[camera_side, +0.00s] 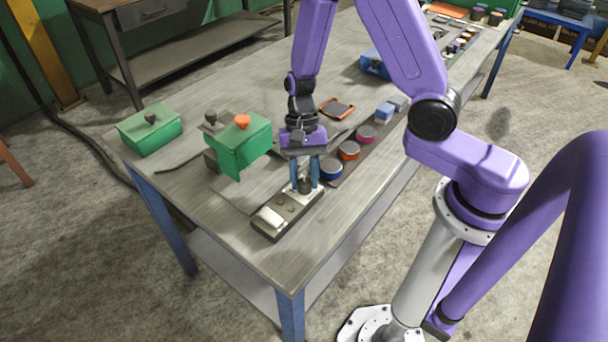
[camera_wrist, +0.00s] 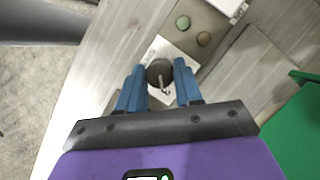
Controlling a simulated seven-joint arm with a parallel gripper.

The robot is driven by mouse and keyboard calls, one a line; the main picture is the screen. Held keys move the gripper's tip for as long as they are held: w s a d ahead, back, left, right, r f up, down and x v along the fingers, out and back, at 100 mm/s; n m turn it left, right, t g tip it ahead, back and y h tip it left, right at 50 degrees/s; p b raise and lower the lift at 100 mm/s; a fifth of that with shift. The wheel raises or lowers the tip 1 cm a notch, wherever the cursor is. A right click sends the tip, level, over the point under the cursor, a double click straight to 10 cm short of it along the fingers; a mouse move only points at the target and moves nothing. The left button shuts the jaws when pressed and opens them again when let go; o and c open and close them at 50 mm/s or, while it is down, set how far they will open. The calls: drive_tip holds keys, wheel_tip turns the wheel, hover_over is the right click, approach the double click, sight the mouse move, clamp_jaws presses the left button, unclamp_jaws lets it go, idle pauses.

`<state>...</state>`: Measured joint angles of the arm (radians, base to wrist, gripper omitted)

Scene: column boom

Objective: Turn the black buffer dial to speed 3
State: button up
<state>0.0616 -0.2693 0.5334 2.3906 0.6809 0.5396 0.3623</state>
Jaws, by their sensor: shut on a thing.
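The black dial (camera_wrist: 159,72) sits on a pale plate of a grey control box (camera_wrist: 192,25) in the wrist view. A light pointer mark on the dial points toward the bottom of the picture; the plate's markings are too small to read. My gripper (camera_wrist: 160,77) is around the dial, with one blue finger on each side, shut on it. In the side view my gripper (camera_side: 305,184) points straight down at the dial (camera_side: 305,187) on the control box (camera_side: 284,216), and the fingers partly hide the dial.
A green box with an orange knob (camera_side: 242,140) stands left of my gripper, another green box (camera_side: 150,131) farther left. The table's front edge is close.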

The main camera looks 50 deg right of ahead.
drive_tip(key=o, duration=1)
drive_tip(key=shift+r, duration=0.1)
drive_tip(key=v, duration=1.7)
drive_tip(key=shift+w+d, duration=0.15)
drive_tip(key=shift+w, duration=0.05)
drive_tip(key=s+n+t+h, duration=0.1)
drive_tip(key=s+n, duration=0.6)
drive_tip(key=s+n+t+h, duration=0.1)
drive_tip(key=s+n, duration=0.6)
drive_tip(key=s+n+t, duration=0.1)
drive_tip(key=s+n, duration=0.6)
drive_tip(key=shift+s+f+n+h, duration=0.15)
drive_tip(key=shift+f+n+h, duration=0.15)
drive_tip(key=shift+n+h, duration=0.1)
